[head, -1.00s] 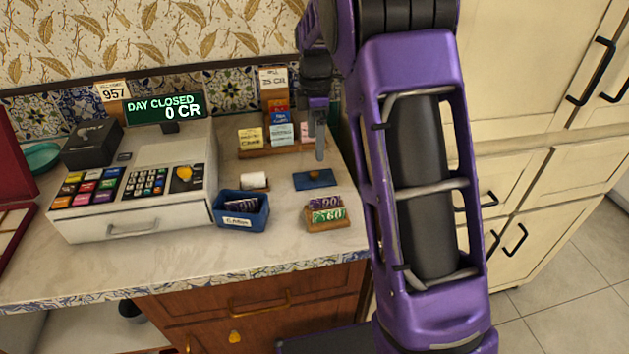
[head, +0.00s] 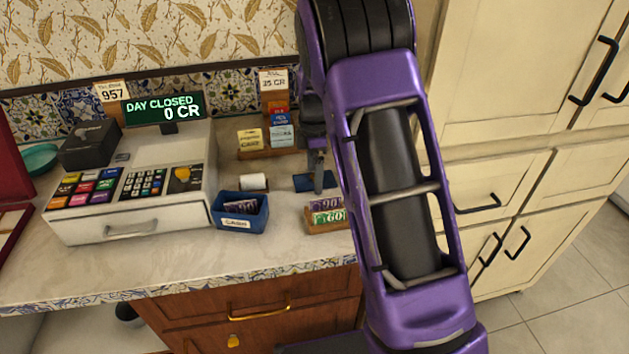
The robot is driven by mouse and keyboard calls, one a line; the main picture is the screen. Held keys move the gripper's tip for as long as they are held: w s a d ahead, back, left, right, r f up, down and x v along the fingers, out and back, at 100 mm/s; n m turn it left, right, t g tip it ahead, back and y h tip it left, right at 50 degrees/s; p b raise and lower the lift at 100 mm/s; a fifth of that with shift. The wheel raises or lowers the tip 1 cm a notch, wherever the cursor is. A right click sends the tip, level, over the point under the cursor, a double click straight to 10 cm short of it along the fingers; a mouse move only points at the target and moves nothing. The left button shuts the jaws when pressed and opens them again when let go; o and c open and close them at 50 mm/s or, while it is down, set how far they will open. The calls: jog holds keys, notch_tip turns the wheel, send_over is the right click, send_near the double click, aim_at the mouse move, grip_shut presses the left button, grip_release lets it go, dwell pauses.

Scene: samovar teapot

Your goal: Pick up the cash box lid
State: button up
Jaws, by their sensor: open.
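The cash box lid (head: 304,183) is a flat dark blue plate on the counter, right of the paper roll. My arm and finger hide its right part. The open blue cash box (head: 240,212) stands to its lower left, with notes inside and a "CASH" label. My gripper (head: 318,182) is open and empty, pointing down at the lid. One finger shows clearly in front of the lid; the other is hidden. I cannot tell whether the finger touches the lid.
A wooden holder with notes (head: 325,218) stands just in front of the lid, partly behind my arm. A white paper roll (head: 253,182) lies to the left. A card rack (head: 268,150) stands behind. The cash register (head: 135,190) fills the left; the front counter strip is clear.

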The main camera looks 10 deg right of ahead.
jog(key=c, duration=1.2)
jog(key=shift+r, duration=0.1)
